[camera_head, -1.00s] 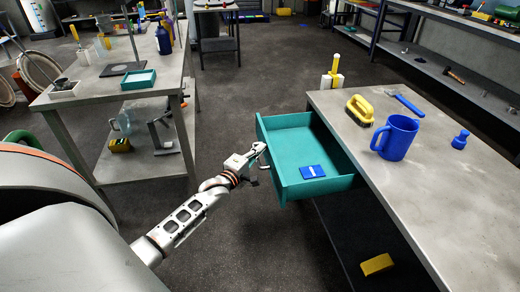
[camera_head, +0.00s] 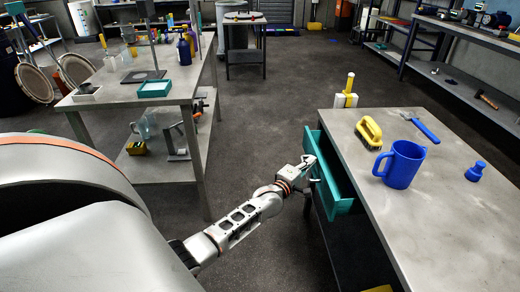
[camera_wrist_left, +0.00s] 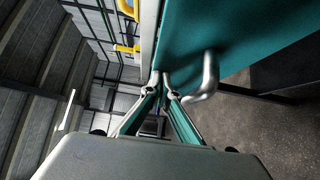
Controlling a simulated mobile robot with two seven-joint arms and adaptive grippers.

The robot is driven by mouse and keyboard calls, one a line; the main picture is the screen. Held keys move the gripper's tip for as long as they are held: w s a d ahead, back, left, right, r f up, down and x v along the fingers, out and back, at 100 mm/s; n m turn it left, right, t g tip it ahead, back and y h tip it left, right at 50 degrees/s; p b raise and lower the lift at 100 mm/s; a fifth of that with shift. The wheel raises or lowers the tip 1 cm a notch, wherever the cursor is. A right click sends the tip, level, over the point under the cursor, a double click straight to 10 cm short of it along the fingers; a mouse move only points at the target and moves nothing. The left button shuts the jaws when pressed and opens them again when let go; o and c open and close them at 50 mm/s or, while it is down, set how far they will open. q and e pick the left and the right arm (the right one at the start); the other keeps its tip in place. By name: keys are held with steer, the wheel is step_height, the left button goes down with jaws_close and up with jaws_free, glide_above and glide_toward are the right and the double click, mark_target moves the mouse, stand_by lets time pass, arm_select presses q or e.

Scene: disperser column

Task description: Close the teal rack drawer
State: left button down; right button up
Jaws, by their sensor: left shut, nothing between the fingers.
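The teal drawer (camera_head: 337,190) sits under the top of the right-hand workbench and sticks out a little from its left side. Its teal front fills the upper right of the left wrist view (camera_wrist_left: 235,28), with a curved metal handle (camera_wrist_left: 207,78). My left gripper (camera_head: 311,163) is shut and empty at the drawer's front. In the left wrist view its fingertips (camera_wrist_left: 160,88) are close to the front panel beside the handle; I cannot tell whether they touch it. The drawer's inside is mostly hidden by the bench top. My right gripper is not in view.
Another workbench (camera_head: 125,97) stands at the left. The floor between the benches is clear.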

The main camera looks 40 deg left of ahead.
arm_select(q)
steer(key=b, duration=0.1)
glide_above(331, 176)
steer(key=s, duration=0.1)
steer(key=shift+a+f, duration=0.25)
steer(key=shift+a, duration=0.2)
steer(key=shift+w+d+r+b, duration=0.1)
steer(key=shift+w+d+b, duration=0.25)
steer(key=shift+w, duration=0.05)
steer(key=shift+w+d+r, duration=0.1)
steer(key=shift+r, duration=0.05)
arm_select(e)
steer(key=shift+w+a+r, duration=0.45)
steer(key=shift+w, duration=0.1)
arm_select(q)
steer(key=shift+d+r, duration=0.1)
steer(key=shift+r, duration=0.1)
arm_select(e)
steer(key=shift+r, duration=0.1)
